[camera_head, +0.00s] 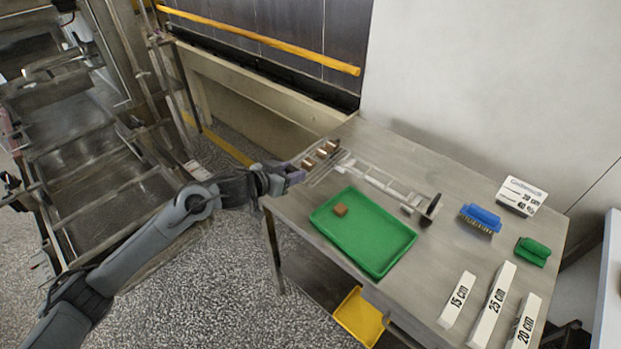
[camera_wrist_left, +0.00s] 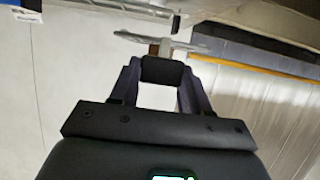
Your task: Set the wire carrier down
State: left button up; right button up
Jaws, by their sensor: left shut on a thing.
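My left gripper (camera_head: 294,174) is at the left end of the steel table. It also shows in the left wrist view (camera_wrist_left: 162,72), with its fingers shut on a black, roller-like grip. This looks like the handle of the wire carrier (camera_head: 321,172), a thin metal frame; a grey part of it (camera_wrist_left: 160,43) shows beyond the fingers. The carrier is at or above the table's left end, and I cannot tell whether it touches the top. Several small brown blocks (camera_head: 320,153) show beside or on it. My right gripper is not in view.
The steel table (camera_head: 405,150) bears a green tray (camera_head: 390,262) with one brown block (camera_head: 340,210), a ladder-like metal piece (camera_head: 385,184) with a black end, a blue brush (camera_head: 481,217), a green brush (camera_head: 532,251) and white length bars (camera_head: 491,303). A yellow bin (camera_head: 358,316) is below.

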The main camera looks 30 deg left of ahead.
pick_arm(q)
jog(key=a+f, duration=0.3)
jog(key=a, duration=0.1)
jog(key=a+f+b, duration=0.1)
jog(key=a+f, duration=0.2)
jog(key=shift+w+a+f, duration=0.1)
jog(key=shift+a+f, duration=0.2)
jog(key=shift+a, duration=0.05)
jog(key=shift+f+b, duration=0.75)
jog(key=shift+f, duration=1.2)
jog(key=o, duration=1.1)
jog(key=shift+f, duration=0.15)
jog(key=shift+o, duration=0.2)
